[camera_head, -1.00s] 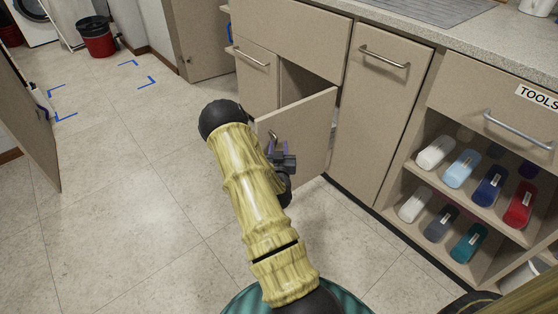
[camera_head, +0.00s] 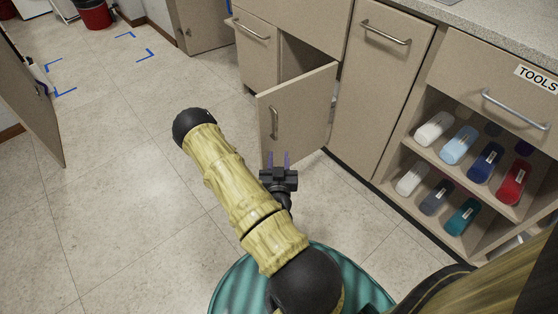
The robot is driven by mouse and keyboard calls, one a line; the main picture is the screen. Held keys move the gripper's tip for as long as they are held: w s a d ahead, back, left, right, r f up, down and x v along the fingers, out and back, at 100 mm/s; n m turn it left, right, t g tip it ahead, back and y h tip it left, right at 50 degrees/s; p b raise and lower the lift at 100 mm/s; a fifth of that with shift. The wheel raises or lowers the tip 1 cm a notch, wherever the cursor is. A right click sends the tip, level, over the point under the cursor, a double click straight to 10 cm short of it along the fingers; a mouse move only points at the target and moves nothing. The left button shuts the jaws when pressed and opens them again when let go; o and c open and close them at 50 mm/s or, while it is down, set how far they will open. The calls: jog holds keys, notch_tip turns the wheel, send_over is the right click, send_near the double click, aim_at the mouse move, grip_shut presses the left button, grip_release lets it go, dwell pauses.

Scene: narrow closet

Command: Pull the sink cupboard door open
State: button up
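The sink cupboard door (camera_head: 305,112) is a beige panel standing well open into the room, with the dark cupboard interior (camera_head: 305,68) showing behind it. Its metal bar handle (camera_head: 274,122) is upright near the door's free edge.
Closed beige cupboards (camera_head: 380,90) flank the opening. An open shelf (camera_head: 450,180) with several coloured bottles stands at the right under a drawer marked TOOLS. Another door panel (camera_head: 32,95) stands at the far left. The tiled floor (camera_head: 110,190) between is clear.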

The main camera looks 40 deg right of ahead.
jog(key=shift+s+a+r, duration=0.15)
jog(key=shift+s+a, duration=0.25)
jog(key=shift+s, duration=0.1)
jog(key=shift+w, duration=0.1)
dwell(0.3)
jog(key=w+a+r+g+y+p, duration=0.1)
jog(key=w+a+r+g+y, duration=0.2)
jog(key=a, duration=0.4)
jog(key=w+a+r+g+y+p, duration=0.1)
jog(key=w+a+r+g+y, duration=0.15)
jog(key=a+g+y, duration=0.3)
jog(key=s+a+r+n+g+y+p, duration=0.1)
jog(key=s+a+r+n+g+y, duration=0.2)
jog(key=s+a+r+n, duration=0.75)
notch_tip(320, 180, up, 40)
jog(key=d+m+p, duration=0.1)
jog(key=m+p, duration=0.1)
jog(key=p, duration=3.6)
jog(key=shift+s+d+m, duration=0.2)
jog(key=shift+s+m, duration=0.05)
jog(key=shift+m, duration=0.1)
